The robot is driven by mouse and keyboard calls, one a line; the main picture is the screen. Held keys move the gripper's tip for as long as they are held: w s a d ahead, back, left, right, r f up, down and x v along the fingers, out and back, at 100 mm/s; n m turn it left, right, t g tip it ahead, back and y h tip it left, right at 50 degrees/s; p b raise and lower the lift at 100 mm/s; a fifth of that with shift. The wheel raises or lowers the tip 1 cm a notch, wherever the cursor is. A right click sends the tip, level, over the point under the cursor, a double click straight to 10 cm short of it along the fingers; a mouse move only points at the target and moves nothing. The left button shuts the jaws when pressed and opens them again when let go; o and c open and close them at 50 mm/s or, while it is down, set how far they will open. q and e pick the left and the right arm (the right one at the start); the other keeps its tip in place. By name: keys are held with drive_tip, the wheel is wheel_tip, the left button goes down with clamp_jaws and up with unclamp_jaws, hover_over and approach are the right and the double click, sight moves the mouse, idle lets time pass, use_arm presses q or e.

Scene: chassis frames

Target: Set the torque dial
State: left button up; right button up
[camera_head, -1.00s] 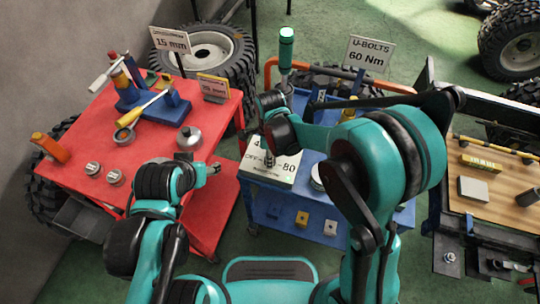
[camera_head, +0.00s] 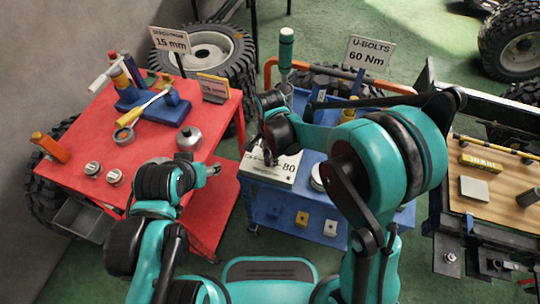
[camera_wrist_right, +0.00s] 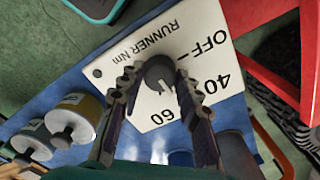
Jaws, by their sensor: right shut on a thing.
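The torque dial is a dark grey knob (camera_wrist_right: 159,72) on a white panel (camera_wrist_right: 210,22) marked OFF, 40, 60 and "RUNNER Nm". My right gripper (camera_wrist_right: 157,80) has its fingers on both sides of the knob and is shut on it. The knob's exact pointer direction is hard to read. In the head view the panel (camera_head: 287,171) lies on the blue cart, with "80" showing and my right gripper (camera_head: 272,157) over its far part, hiding the knob. My left gripper (camera_head: 211,170) hangs by the red table's near right edge; its opening is unclear.
The red table (camera_head: 75,160) at left holds tools, tins and a "15 mm" sign (camera_head: 170,39). A wooden bench (camera_head: 500,195) is at right.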

drive_tip(key=n, duration=0.4)
drive_tip(key=shift+n, duration=0.3)
drive_tip(key=n, duration=0.4)
drive_tip(key=shift+n, duration=0.3)
drive_tip(key=n, duration=0.4)
drive_tip(key=shift+n, duration=2.1)
drive_tip(key=o, duration=1.2)
drive_tip(key=shift+c, duration=0.2)
drive_tip(key=shift+r, duration=0.1)
wheel_tip(320, 180, up, 12)
